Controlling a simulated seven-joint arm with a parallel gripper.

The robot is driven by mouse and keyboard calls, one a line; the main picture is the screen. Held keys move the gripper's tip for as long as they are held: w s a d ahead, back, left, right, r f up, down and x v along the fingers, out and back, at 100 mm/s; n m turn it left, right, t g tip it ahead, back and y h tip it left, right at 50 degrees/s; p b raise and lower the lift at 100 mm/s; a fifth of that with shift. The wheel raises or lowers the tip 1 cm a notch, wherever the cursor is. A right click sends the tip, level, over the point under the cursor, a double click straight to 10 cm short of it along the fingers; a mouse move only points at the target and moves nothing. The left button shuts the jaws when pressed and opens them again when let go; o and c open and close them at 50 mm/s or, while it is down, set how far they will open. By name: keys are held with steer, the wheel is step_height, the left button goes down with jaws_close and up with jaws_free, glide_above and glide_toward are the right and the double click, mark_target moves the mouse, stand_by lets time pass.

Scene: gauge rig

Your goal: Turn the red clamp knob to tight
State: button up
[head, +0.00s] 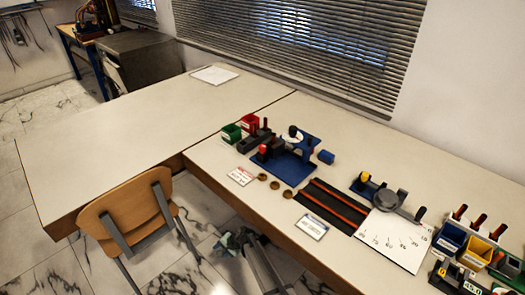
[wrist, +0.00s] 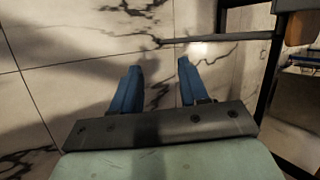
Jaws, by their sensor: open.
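A blue gauge rig (head: 292,170) stands on the long table in the head view. A small red knob (head: 262,149) sits at its left front side, and I take it for the clamp knob; its angle is too small to read. A black knob and a white dial (head: 292,139) are at the rig's back. My gripper (wrist: 160,65) is open and empty in the wrist view, its two blue fingers apart over the marble floor. The knob and rig are not in the wrist view.
A wooden chair (head: 127,215) stands before the tables. Brown rings (head: 262,177), a black tray with red strips (head: 335,205), a white scale sheet (head: 393,240) and coloured bins (head: 474,250) lie around the rig. The left table (head: 130,125) is mostly clear.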

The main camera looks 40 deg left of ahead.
steer(key=s+a+r, duration=0.4)
steer(key=r, duration=0.1)
step_height(320, 180, up, 51)
steer(key=n+t+h, duration=0.4)
steer(key=n+h, duration=0.2)
steer(key=n, duration=0.2)
glide_above(262, 146)
step_height(262, 146, down, 13)
steer(key=shift+w+f, duration=0.1)
